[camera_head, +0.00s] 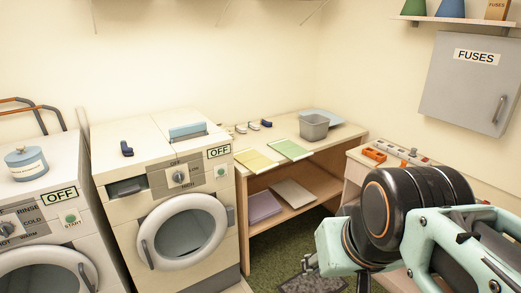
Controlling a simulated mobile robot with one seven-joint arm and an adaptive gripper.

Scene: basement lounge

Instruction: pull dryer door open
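The dryer (160,188) appears to be the white machine in the middle, with an OFF label and a dial on its panel. Its round door (185,232) looks shut, with a white ring around a grey window. A dark-ended handle (147,254) sits at the door's left edge. My arm enters from the lower right, and my gripper (312,264) is low in the picture, to the right of the dryer and apart from the door. It is mostly hidden by my own wrist and the frame's edge, so its opening cannot be judged.
A washer (60,222) with RINSE and COLD marks stands to the left, a blue-lidded tin (27,163) on top. A wooden shelf table (330,146) with a grey bin (313,127) stands right of the dryer. A grey fuse box (470,85) hangs on the right wall. Green floor shows between.

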